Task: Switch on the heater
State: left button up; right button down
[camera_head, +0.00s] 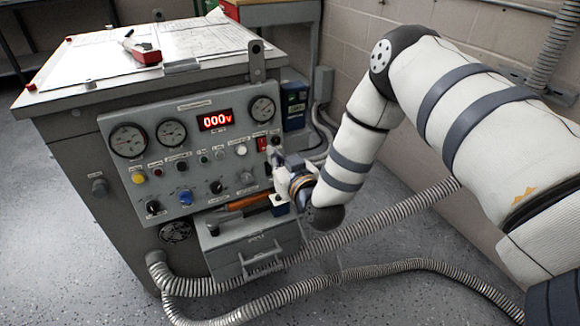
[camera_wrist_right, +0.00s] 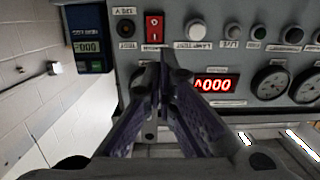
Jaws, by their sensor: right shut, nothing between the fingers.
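The grey control panel (camera_head: 190,157) on the cabinet carries dials, knobs, buttons and a red display (camera_head: 214,121) reading 000V. A red rocker switch (camera_head: 262,143) sits at the panel's right side, below the right dial. My right gripper (camera_head: 275,156) is at the panel's right edge, close to this switch. In the right wrist view, the red switch (camera_wrist_right: 154,29) shows just beyond the closed fingertips (camera_wrist_right: 165,60), with a white mark on it. I cannot tell whether the fingertips touch the panel. No label naming the heater is legible. My left gripper is out of view.
A drawer box (camera_head: 252,252) with an orange-handled tool (camera_head: 238,211) juts out below the panel. Corrugated conduits (camera_head: 330,285) cross the floor. Papers (camera_head: 90,62) and a red-and-grey tool (camera_head: 143,49) lie on the cabinet top.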

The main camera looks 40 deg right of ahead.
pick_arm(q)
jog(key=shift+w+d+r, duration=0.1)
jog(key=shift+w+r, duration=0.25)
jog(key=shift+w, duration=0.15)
pick_arm(e)
jog(key=v, duration=0.5)
jog(key=shift+s+d+f, duration=0.1)
jog(key=shift+f, duration=0.05)
jog(key=s+a+f+n+g+y+p, duration=0.1)
jog(key=s+a+f+g+p, duration=0.15)
jog(key=s, duration=0.35)
jog(key=s+a+f+g+y+p, duration=0.1)
jog(key=s+a+f+g+y, duration=0.15)
jog(key=s+a+f, duration=0.2)
jog(key=s+a+f+n+g+p, duration=0.1)
jog(key=s+a+f+g+p, duration=0.2)
jog(key=s, duration=0.4)
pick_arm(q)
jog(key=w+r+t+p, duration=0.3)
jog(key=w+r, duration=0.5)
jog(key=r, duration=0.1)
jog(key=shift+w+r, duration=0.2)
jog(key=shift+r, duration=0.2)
pick_arm(e)
jog(key=s+a+r+g, duration=0.1)
jog(key=s+g, duration=0.9)
jog(key=s, duration=1.8)
jog(key=shift+a+r+g, duration=0.2)
jog(key=shift+r+g, duration=0.1)
jog(key=shift+r, duration=0.35)
